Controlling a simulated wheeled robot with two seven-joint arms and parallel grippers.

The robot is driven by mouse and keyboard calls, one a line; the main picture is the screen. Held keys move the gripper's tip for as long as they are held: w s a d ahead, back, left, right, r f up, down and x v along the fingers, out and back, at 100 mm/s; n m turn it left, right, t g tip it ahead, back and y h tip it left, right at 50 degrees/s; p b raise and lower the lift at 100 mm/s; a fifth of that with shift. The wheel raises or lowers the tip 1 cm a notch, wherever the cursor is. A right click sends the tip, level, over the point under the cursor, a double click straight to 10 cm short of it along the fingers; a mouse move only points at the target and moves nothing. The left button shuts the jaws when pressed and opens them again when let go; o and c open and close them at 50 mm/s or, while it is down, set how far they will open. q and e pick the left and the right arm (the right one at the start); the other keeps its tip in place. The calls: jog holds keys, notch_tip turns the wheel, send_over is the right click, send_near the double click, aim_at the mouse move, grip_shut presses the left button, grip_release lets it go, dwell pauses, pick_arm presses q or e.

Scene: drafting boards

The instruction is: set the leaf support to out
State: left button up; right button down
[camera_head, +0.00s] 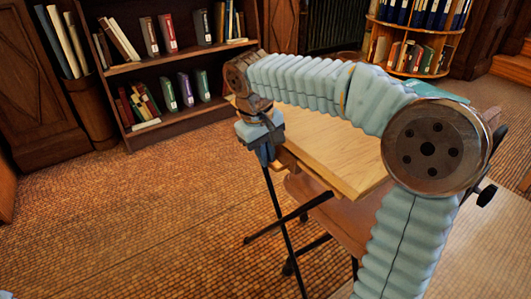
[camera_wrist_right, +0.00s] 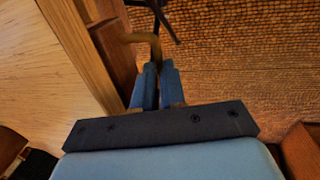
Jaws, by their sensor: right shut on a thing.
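The table (camera_head: 345,165) has a pale wooden top and darker wooden edge parts; its top also fills the left of the right wrist view (camera_wrist_right: 40,75). A curved brass-coloured piece (camera_wrist_right: 148,40) stands out from the dark wooden side member, and I take it to be the grip of the leaf support. My right gripper (camera_head: 265,158) is at the table's left corner, pointing down. In the right wrist view its blue fingers (camera_wrist_right: 152,70) are closed together on the curved piece's end. The fingers hide that end. My left gripper is not in view.
A bookcase (camera_head: 165,65) stands at the back left, and a round book stand (camera_head: 415,50) at the back right. A brown seat (camera_head: 335,205) and thin black legs (camera_head: 285,230) are under the table. The woven floor (camera_head: 120,220) at the left is clear.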

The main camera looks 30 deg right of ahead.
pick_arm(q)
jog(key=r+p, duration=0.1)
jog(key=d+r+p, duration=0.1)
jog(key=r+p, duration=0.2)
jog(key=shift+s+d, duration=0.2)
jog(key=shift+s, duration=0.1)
pick_arm(e)
jog(key=s+a, duration=0.1)
jog(key=a, duration=2)
jog(key=shift+s+a, duration=0.2)
jog(key=shift+s, duration=0.15)
jog(key=c, duration=1.2)
grip_release()
jog(key=shift+a, duration=0.15)
pick_arm(q)
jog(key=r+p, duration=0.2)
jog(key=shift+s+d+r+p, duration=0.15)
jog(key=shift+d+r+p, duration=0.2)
jog(key=shift+p, duration=0.05)
pick_arm(e)
notch_tip(320, 180, up, 14)
jog(key=a, duration=0.2)
jog(key=shift+s+a+f, duration=0.15)
